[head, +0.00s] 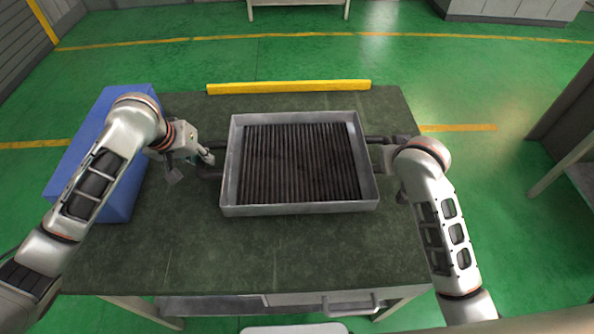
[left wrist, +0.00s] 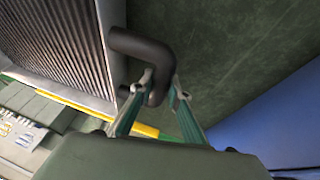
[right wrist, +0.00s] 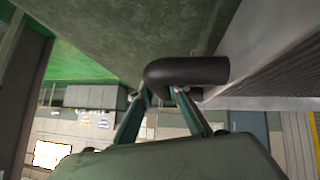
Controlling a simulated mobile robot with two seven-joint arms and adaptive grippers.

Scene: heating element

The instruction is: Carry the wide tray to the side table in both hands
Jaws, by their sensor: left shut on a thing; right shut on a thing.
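The wide tray (head: 299,210) is a grey metal tray with a dark ribbed heating element inside. It sits over the middle of the dark green table, and I cannot tell whether it touches the top. Black handles stick out on both sides. My left gripper (head: 208,157) is shut on the left handle (left wrist: 143,47), whose bend lies between the fingers in the left wrist view. My right gripper (right wrist: 163,93) is shut on the right handle (right wrist: 190,70). In the head view my right forearm partly hides that gripper.
The dark green worktable (head: 300,250) has bare room in front of the tray. A blue box (head: 122,190) stands at its left, close to my left arm. A yellow bar (head: 290,87) lies along the far edge. A grey table (head: 583,178) is partly visible at the far right.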

